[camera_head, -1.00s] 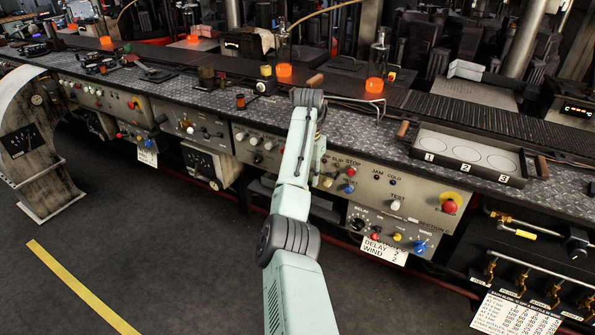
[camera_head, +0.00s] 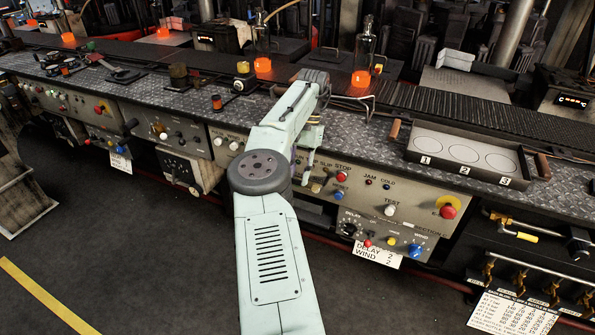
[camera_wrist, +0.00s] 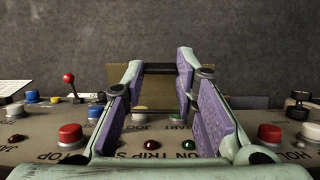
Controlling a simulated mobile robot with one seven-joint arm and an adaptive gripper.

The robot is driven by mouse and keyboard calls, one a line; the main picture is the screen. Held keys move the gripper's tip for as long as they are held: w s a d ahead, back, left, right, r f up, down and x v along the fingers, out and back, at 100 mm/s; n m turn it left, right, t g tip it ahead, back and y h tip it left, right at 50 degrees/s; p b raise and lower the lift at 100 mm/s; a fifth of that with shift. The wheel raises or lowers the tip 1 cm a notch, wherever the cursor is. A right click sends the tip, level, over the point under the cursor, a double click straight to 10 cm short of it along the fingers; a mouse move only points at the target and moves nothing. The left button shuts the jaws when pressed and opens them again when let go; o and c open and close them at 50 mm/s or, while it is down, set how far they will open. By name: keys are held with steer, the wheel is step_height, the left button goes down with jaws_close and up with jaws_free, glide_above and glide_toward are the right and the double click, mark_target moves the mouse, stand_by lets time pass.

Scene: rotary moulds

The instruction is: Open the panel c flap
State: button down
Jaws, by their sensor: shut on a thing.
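The control panel (camera_head: 365,190), its section letter not clearly readable, is on the bench front, right of my arm. In the wrist view, a tan plate with a dark bar along its top (camera_wrist: 160,68), which looks like the flap, sits between my fingers. My gripper (camera_wrist: 168,82), with purple pads, is shut on it; the exact contact is hard to see. In the head view, my gripper (camera_head: 307,180) hangs down at the panel's left part, and my arm hides most of the flap. How far the flap is open cannot be told.
In the wrist view, a red button (camera_wrist: 72,133), a red lever (camera_wrist: 70,80) and a second red button (camera_wrist: 269,134) surround the fingers. A tray with numbered circles (camera_head: 405,155) stands on the bench at right. The dark floor in front is clear.

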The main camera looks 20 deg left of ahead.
steer(key=shift+w+g, duration=0.15)
steer(key=shift+g, duration=0.15)
stand_by(0.4)
steer(key=c, duration=1.3)
jaws_free()
steer(key=shift+r, duration=0.1)
steer(key=shift+r, duration=5)
